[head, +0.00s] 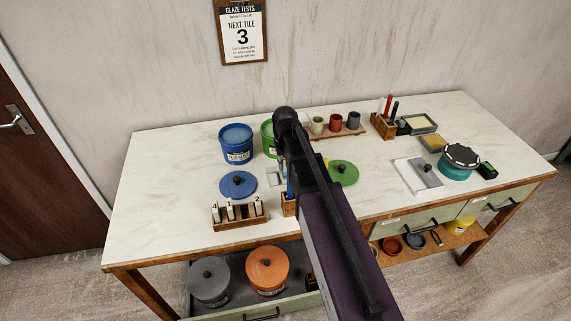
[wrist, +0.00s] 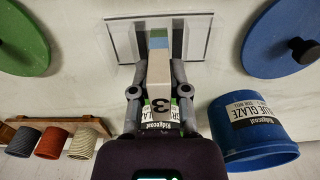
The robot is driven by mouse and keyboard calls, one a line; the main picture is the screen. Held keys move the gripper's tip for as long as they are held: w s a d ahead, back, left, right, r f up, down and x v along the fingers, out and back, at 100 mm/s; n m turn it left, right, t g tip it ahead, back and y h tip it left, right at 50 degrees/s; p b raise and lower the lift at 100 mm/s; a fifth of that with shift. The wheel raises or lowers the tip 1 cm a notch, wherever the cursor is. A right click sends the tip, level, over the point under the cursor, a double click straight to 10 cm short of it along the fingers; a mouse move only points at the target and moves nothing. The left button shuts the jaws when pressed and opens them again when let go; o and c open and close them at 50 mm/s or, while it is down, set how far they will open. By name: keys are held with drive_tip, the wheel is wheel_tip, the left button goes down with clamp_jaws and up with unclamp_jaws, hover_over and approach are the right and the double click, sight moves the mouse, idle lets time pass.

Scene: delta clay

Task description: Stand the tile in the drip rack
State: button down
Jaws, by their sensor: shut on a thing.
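The tile (wrist: 159,72) is a pale, narrow piece marked 3, with a blue-green far end. In the wrist view my gripper (wrist: 159,85) is shut on it, one finger on each side. Beyond the tile's far end is a light grey flat piece with dark slots, which looks like the drip rack (wrist: 118,40); I cannot tell whether the tile touches it. In the head view a small grey piece, likely the same rack (head: 274,179), shows left of my arm.
The open blue glaze bucket (head: 235,147) and a green bucket (head: 267,140) stand behind. A blue lid (head: 238,185) and a green lid (head: 343,174) lie either side of the rack. A wooden holder (head: 239,222) with numbered tiles is front left. The table's left end is clear.

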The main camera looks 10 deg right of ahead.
drive_tip(key=shift+f+b, duration=0.5)
drive_tip(key=shift+f, duration=0.05)
idle(0.7)
idle(0.3)
drive_tip(key=c, duration=0.5)
unclamp_jaws()
drive_tip(key=shift+c, duration=0.2)
drive_tip(key=shift+r, duration=0.1)
drive_tip(key=shift+r+p, duration=3.45)
drive_tip(key=shift+p, duration=0.1)
